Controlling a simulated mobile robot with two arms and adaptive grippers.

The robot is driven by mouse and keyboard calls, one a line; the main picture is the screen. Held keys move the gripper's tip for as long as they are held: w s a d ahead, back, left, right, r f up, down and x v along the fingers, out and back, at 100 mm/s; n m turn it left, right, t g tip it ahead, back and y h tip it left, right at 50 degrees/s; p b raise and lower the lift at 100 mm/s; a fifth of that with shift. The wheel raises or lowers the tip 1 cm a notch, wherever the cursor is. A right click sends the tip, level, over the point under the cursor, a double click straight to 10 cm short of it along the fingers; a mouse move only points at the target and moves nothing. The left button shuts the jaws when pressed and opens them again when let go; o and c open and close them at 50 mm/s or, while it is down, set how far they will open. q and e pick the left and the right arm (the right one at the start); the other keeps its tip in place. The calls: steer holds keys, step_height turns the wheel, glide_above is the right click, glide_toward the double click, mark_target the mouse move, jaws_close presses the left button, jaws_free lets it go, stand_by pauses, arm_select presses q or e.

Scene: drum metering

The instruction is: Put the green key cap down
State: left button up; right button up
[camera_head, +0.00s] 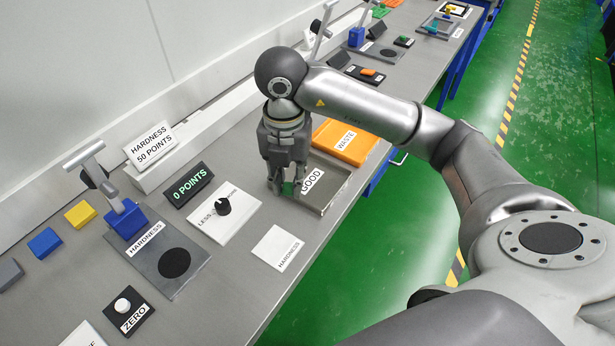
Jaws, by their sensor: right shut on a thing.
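The green key cap (288,188) shows between the fingertips of my right gripper (286,186). The gripper is shut on it and points straight down. It is over the left part of the grey tray labelled GOOD (322,208). I cannot tell whether the cap touches the tray floor. The fingers hide most of the cap and part of the tray. My left gripper is not in view.
An orange WASTE tray (358,155) lies just behind the GOOD tray. Nearer stand a hardness tester (127,220), a dial plate (240,225), a 0 POINTS display (187,185) and a white HARDNESS card (278,248). Blue (45,243) and yellow (80,214) blocks lie at left.

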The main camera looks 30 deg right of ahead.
steer(key=shift+w+d+f, duration=0.1)
steer(key=shift+w+d, duration=0.1)
steer(key=shift+d, duration=0.05)
steer(key=w+d+f+p, duration=0.2)
steer(key=w+d+f, duration=0.15)
steer(key=d, duration=0.25)
steer(key=p, duration=0.1)
glide_above(311, 180)
steer(key=f, duration=0.4)
steer(key=shift+s+a+f, duration=0.3)
steer(key=shift+a+f, duration=0.05)
steer(key=shift+a, duration=0.05)
steer(key=shift+w+d+f, duration=0.25)
steer(key=shift+f, duration=0.2)
step_height(311, 180, down, 3)
steer(key=shift+d+r+p, duration=0.1)
steer(key=shift+d+p, duration=0.05)
steer(key=shift+p, duration=0.8)
steer(key=shift+w+f, duration=0.1)
steer(key=shift+f, duration=0.25)
